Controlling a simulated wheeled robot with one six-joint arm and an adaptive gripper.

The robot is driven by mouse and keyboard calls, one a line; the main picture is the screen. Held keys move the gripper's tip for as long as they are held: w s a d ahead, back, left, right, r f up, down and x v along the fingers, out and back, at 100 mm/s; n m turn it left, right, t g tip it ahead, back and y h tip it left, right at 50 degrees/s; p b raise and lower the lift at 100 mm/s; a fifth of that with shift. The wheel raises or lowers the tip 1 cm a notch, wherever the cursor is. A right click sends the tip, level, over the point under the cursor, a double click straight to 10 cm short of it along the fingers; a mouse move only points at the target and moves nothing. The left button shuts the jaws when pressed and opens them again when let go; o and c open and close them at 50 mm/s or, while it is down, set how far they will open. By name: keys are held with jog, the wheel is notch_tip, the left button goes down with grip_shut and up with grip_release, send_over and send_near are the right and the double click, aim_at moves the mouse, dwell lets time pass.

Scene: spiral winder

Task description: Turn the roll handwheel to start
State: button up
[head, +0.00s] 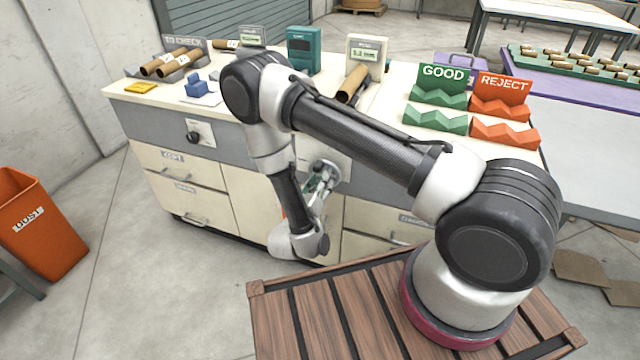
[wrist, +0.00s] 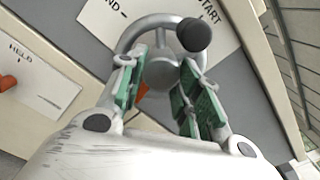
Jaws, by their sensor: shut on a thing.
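My gripper (wrist: 163,76) has green-padded fingers on either side of the hub and is shut on the handwheel. The knob sits at the upper right, beside the START lettering. In the head view the handwheel (head: 327,166) is on the bench front, partly hidden by my gripper. The exact contact between pads and wheel is hard to see.
An orange knob (wrist: 8,83) sits on a plate marked HELD. The bench top (head: 300,95) carries cardboard tubes, gauges and GOOD (head: 440,92) and REJECT (head: 500,95) racks. Drawers (head: 185,180) lie below. An orange bin (head: 38,225) stands at left, with open floor between.

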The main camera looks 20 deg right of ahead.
jog(key=shift+a+r+n, duration=0.1)
jog(key=shift+r+n, duration=0.05)
jog(key=shift+n, duration=7.85)
jog(key=shift+a+r+n, duration=0.1)
jog(key=shift+r+n, duration=0.05)
jog(key=shift+n, duration=7.85)
jog(key=o, duration=1)
jog(key=shift+r, duration=0.1)
